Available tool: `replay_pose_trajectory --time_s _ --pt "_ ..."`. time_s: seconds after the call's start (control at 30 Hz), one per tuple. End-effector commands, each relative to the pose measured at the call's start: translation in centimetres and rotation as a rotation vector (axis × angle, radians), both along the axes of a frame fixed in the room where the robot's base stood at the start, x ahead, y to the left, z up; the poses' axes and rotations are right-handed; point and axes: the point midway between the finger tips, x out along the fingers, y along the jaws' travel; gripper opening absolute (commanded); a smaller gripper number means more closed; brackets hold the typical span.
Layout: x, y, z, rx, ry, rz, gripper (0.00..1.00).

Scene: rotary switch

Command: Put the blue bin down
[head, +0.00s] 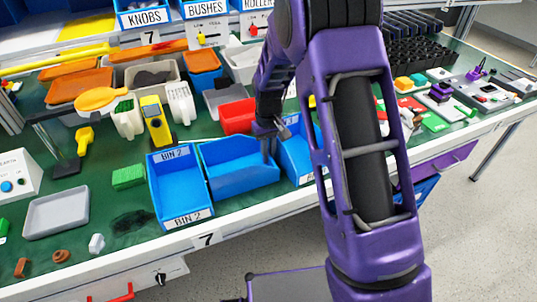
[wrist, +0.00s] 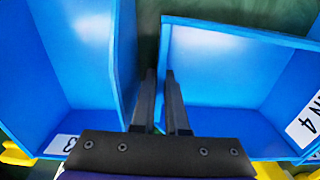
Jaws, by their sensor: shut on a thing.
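The held blue bin (head: 240,180) is the middle of three blue bins near the bench's front edge in the head view, turned relative to bin 2. In the wrist view it is the right bin (wrist: 225,65), with a label ending in 4. My gripper (wrist: 161,75) is shut on its end wall, one finger on each side. My gripper (head: 266,150) is at the bin's right end in the head view. I cannot tell whether its base touches the bench.
Blue bin 2 (head: 180,190) stands close on the left. Another blue bin (head: 298,155), partly hidden by my arm, stands on the right; its label shows a 3 in the wrist view (wrist: 75,55). A red bin (head: 238,116) is behind. A green block (head: 128,177) lies left.

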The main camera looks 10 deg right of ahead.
Motion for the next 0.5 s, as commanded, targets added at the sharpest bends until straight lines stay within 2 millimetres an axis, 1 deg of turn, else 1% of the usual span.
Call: replay_pose_trajectory --time_s 0.17,0.2,0.27,0.5 --pt "0.01 -0.01 -0.33 0.000 0.000 0.000 0.00" --pt "0.00 -0.01 -0.37 0.000 0.000 0.000 0.14" --pt "0.00 -0.01 -0.28 0.000 0.000 0.000 0.24" --pt "0.00 -0.01 -0.27 0.000 0.000 0.000 0.24"
